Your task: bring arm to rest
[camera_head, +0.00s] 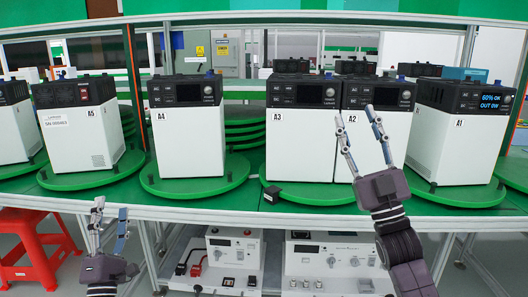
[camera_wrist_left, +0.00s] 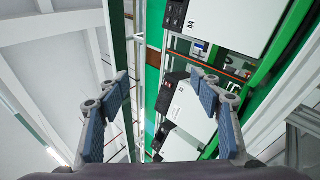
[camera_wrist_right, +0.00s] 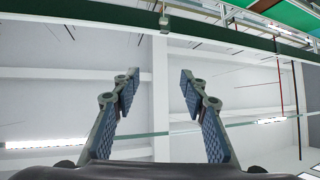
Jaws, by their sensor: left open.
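My left gripper (camera_head: 110,207) is low at the left of the head view, in front of the table's front edge. Its fingers are apart with nothing between them, as the left wrist view (camera_wrist_left: 158,88) also shows. My right gripper (camera_head: 354,112) points upward at the right of centre, in front of the white unit A2 (camera_head: 377,128). Its fingers are spread and empty. In the right wrist view (camera_wrist_right: 158,85) there is only ceiling and overhead beams behind them.
White units A5 (camera_head: 74,137), A4 (camera_head: 188,143), A3 (camera_head: 300,147) and A1 (camera_head: 450,143) stand on green turntables along the table. A small black block (camera_head: 272,194) lies before A3. Power supplies (camera_head: 220,260) sit below. A red stool (camera_head: 38,250) stands at lower left.

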